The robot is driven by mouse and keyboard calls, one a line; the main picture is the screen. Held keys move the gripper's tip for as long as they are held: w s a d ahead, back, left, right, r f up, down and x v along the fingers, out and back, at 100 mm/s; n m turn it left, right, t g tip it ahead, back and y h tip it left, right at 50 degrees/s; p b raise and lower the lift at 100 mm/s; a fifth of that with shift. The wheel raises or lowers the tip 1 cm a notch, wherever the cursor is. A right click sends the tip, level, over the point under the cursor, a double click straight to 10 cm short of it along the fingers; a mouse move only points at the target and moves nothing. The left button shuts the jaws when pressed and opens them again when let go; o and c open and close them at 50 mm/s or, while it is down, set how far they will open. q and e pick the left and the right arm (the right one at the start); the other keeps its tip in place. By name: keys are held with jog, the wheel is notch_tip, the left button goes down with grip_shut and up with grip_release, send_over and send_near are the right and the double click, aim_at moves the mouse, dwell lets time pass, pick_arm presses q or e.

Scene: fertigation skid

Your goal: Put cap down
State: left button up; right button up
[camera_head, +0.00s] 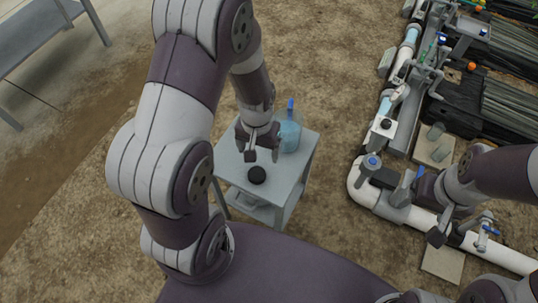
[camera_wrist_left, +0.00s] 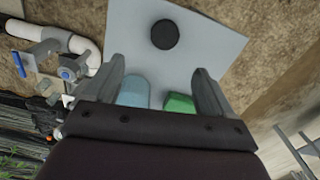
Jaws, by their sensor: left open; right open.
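The black round cap (camera_head: 257,174) lies on the top of a small grey side table (camera_head: 229,160), near its front edge. In the left wrist view the cap (camera_wrist_left: 164,34) lies on the pale tabletop (camera_wrist_left: 205,45), beyond the fingertips and apart from them. My left gripper (camera_head: 262,156) is open and empty, just above and behind the cap; its spread fingers also show in the left wrist view (camera_wrist_left: 157,75). My right gripper (camera_head: 424,213) is open at the right, beside the white pipework.
A clear container of bluish liquid (camera_head: 290,135) with a blue item stands at the table's back corner. A green object (camera_wrist_left: 180,103) shows between my left fingers. White pipes (camera_head: 370,190) with blue-handled valves run along the right. A grey bench (camera_head: 40,40) stands at upper left.

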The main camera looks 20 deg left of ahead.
pick_arm(q)
jog(key=b, duration=0.2)
send_over(257, 174)
jog(key=f, duration=0.6)
jog(key=shift+w+d, duration=0.2)
jog(key=shift+d, duration=0.05)
jog(key=shift+f, duration=0.4)
jog(key=f+b, duration=0.1)
jog(key=f, duration=0.2)
jog(key=f+b, duration=0.1)
jog(key=f, duration=0.1)
jog(key=shift+s+a+b, duration=0.25)
jog(key=shift+a+b, duration=0.1)
jog(key=shift+f, duration=0.2)
jog(key=shift+r, duration=0.15)
jog(key=shift+c, duration=0.4)
jog(key=c, duration=1.1)
